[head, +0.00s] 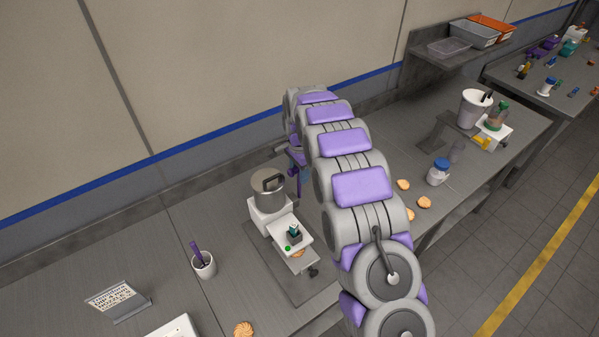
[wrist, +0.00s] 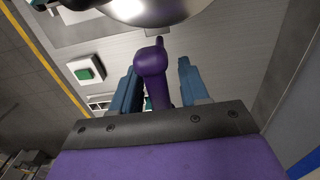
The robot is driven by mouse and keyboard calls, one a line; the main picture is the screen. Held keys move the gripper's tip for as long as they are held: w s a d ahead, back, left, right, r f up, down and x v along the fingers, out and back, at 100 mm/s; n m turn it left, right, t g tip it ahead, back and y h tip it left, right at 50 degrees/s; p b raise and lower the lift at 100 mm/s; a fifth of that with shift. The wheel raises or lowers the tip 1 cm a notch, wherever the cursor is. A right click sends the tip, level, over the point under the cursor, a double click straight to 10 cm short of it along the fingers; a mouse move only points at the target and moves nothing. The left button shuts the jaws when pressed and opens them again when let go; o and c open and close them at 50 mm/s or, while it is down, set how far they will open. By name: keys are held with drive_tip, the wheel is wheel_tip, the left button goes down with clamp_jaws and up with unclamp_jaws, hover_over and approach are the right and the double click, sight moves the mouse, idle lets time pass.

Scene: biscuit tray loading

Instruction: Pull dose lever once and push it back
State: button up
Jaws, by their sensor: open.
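The dispenser, a silver pot (head: 268,192) on a white base, stands on the bench left of my arm. The pot also shows at the top of the wrist view (wrist: 140,8). In the wrist view the dose lever (wrist: 152,72) is a purple handle with a rounded end. My gripper is open around the lever.
A green button (wrist: 86,72) sits on the dispenser's white part. A biscuit (head: 298,254) lies below its front. A white cup (head: 203,265) with a purple tool and a sign (head: 118,301) stand left. A blue-lidded jar (head: 438,172) and several biscuits lie right of my arm.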

drive_tip(key=shift+a+f, duration=0.15)
drive_tip(key=shift+f, duration=0.2)
drive_tip(key=shift+c, duration=0.2)
clamp_jaws()
